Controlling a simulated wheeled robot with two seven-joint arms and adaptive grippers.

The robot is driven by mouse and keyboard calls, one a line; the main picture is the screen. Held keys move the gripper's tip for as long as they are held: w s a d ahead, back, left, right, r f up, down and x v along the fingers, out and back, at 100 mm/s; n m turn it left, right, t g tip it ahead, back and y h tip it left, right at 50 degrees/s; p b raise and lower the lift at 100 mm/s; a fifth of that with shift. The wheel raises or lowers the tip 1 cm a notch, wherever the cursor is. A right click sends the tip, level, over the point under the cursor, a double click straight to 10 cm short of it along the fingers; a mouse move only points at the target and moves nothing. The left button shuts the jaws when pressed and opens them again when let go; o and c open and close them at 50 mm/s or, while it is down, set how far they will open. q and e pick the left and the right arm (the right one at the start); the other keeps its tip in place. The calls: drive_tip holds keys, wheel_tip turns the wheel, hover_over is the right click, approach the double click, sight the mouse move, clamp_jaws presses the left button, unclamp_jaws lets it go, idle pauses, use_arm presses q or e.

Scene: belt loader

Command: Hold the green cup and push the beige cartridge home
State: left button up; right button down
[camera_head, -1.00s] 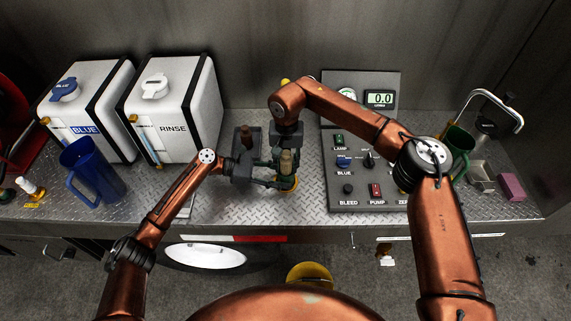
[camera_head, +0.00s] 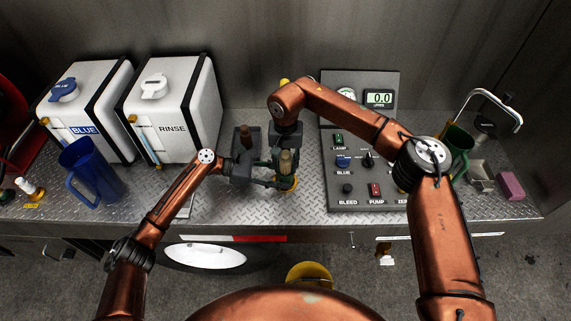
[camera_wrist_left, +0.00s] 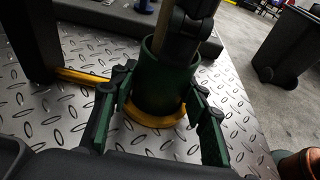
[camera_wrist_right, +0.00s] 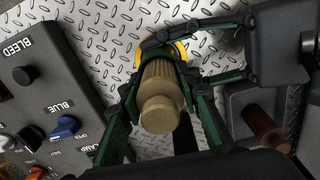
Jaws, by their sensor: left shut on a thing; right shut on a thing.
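The green cup (camera_wrist_left: 158,86) stands upright on the metal counter in a yellow ring (camera_wrist_left: 157,117). My left gripper (camera_wrist_left: 160,104) is shut on the cup, one finger on each side; it comes in from the left in the head view (camera_head: 268,176). The beige cartridge (camera_wrist_right: 160,100) is upright over the cup, and its lower end is hidden, so its depth cannot be told. My right gripper (camera_wrist_right: 165,88) is shut on the cartridge from above; it also shows in the head view (camera_head: 287,150).
A dark holder with a brown knobbed piece (camera_wrist_right: 262,125) stands close by. The control panel (camera_head: 368,190) is right of the cup. The white BLUE and RINSE tanks (camera_head: 190,110) and a blue jug (camera_head: 97,178) are left. Another green jug (camera_head: 459,145) stands right.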

idle(0.6)
drive_tip(key=c, duration=1.4)
unclamp_jaws()
drive_tip(key=shift+o, duration=0.2)
drive_tip(key=shift+r, duration=0.15)
wheel_tip(320, 180, up, 12)
drive_tip(key=shift+f, duration=0.1)
